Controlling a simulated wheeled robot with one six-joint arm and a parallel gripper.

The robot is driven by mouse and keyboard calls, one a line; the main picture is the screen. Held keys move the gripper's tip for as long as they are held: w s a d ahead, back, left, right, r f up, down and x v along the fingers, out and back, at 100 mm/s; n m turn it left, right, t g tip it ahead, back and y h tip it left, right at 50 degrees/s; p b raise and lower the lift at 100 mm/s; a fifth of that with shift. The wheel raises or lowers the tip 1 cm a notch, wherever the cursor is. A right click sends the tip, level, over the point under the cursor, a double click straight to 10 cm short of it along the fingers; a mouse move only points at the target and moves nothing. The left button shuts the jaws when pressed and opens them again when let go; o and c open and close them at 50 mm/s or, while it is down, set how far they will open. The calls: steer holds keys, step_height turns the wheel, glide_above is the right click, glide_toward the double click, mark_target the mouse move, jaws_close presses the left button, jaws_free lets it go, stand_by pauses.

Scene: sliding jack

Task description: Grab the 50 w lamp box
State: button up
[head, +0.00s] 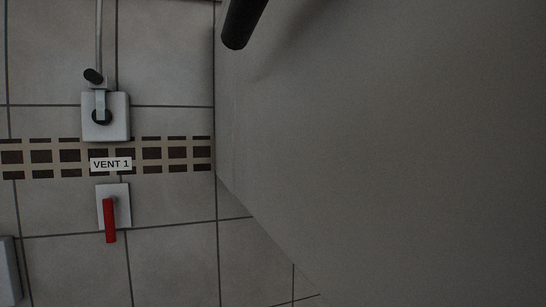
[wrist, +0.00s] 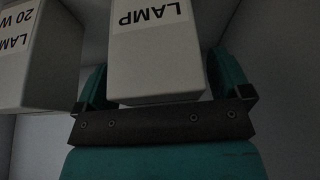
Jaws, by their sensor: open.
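In the wrist view a white box (wrist: 155,55) marked "LAMP", its lettering upside down, stands in front of my gripper (wrist: 160,84). Its wattage is out of the picture. My gripper's teal fingers are open, one on each side of this box. A narrow gap shows at the left finger; I cannot tell whether the right finger touches the box. A second white box (wrist: 40,70), marked "LAMP 20 W", stands to the left, close to the left finger. Neither box nor my gripper shows in the head view.
Grey walls surround the boxes in the wrist view. The head view shows a tiled wall with a "VENT 1" label (head: 110,164), a red lever (head: 110,220) below it and a grey switch plate (head: 105,117) above. A plain grey surface (head: 400,160) fills the right side.

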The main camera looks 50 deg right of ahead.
steer(key=shift+c, duration=0.3)
steer(key=c, duration=1)
